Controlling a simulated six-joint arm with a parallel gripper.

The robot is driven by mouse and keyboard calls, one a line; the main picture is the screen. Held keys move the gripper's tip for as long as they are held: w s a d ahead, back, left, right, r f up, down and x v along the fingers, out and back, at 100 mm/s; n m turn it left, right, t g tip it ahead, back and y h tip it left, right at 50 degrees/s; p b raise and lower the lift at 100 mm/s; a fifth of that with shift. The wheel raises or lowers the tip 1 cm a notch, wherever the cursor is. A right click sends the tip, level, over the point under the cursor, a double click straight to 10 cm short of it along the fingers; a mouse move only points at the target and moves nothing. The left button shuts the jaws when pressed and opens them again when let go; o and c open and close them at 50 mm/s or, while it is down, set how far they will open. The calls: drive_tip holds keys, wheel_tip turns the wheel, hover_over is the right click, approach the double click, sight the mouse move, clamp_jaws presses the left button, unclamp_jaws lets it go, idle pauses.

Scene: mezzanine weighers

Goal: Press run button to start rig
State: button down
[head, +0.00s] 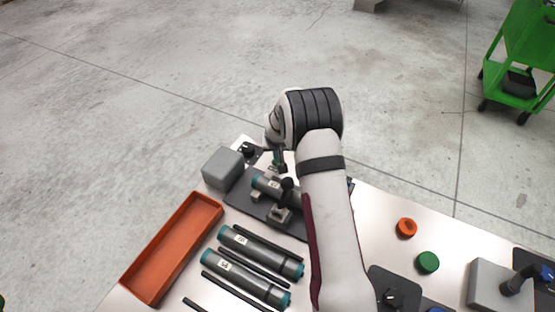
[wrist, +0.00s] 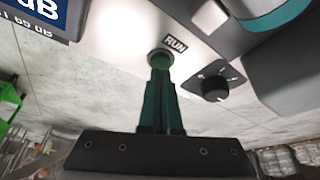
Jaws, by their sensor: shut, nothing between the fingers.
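The run button (wrist: 160,54) shows in the wrist view as a small round green button in a ring, beside a black "RUN" label (wrist: 174,44) on a pale panel. My gripper (wrist: 160,68) is shut and empty, its teal fingers side by side. The fingertips are at the button and cover part of it; I cannot tell whether it is pressed in. In the head view my gripper (head: 281,168) is at the rig's far side, and the button is hidden. The rig (head: 242,201) is a dark plate with a grey, teal-ended cylinder (head: 267,185) on it.
A black dial knob (wrist: 215,88) and a blue display (wrist: 36,12) flank the button. A grey box (head: 223,168) stands left of the rig. An orange tray (head: 151,285), more cylinders (head: 260,251), an orange ring (head: 407,227) and a green disc (head: 428,262) lie on the table.

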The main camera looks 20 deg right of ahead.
sight(278, 161)
drive_tip(key=shift+f, duration=0.35)
wheel_tip(278, 161, up, 6)
drive_tip(key=shift+r, duration=0.55)
idle(0.4)
